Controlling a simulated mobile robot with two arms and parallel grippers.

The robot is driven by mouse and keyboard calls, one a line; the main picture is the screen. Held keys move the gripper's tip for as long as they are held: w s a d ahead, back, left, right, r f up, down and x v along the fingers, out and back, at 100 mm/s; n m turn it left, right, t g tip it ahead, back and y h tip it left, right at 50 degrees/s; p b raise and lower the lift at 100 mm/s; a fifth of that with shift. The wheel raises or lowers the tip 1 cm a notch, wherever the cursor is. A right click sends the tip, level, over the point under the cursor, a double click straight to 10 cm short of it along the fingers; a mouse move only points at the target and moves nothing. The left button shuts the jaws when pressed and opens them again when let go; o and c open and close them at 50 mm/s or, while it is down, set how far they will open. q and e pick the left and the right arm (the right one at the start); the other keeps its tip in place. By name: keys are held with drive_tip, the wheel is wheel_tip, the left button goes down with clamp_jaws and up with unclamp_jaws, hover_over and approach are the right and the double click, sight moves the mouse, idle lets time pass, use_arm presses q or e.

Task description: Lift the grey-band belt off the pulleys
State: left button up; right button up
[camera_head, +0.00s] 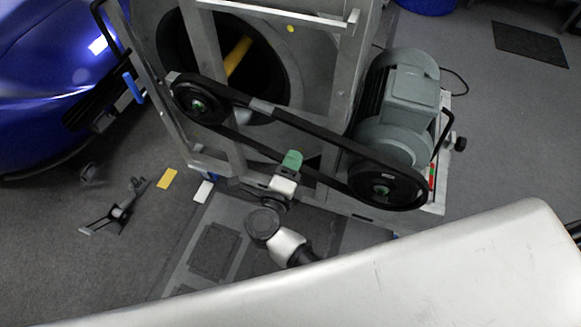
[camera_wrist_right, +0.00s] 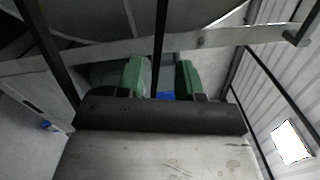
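My right gripper (camera_head: 292,160) has green fingers and is at the belt's lower run, between the pulleys. In the right wrist view the two green fingers (camera_wrist_right: 160,78) stand apart, with a narrow black strip, apparently the belt, between them. Gaps show on both sides of it. My left gripper is not in view.
A grey-green motor (camera_head: 405,95) stands at the right on the metal frame (camera_head: 322,60). A blue car (camera_head: 60,75) is at the left. A dark device (camera_head: 120,207) and a yellow card (camera_head: 167,179) lie on the floor. A large pale surface fills the lower right foreground.

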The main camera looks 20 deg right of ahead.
sight(305, 130)
drive_tip(key=b+x, duration=0.1)
drive_tip(key=x, duration=0.9)
drive_tip(key=shift+d, duration=0.1)
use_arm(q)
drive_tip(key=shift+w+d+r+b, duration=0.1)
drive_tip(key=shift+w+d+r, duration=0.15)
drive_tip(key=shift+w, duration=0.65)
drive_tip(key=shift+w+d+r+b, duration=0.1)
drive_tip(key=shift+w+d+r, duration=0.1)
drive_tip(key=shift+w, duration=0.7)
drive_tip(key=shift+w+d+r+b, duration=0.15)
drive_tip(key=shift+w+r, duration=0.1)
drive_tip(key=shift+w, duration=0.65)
use_arm(e)
drive_tip(key=shift+x, duration=0.95)
clamp_jaws()
drive_tip(key=shift+r, duration=0.1)
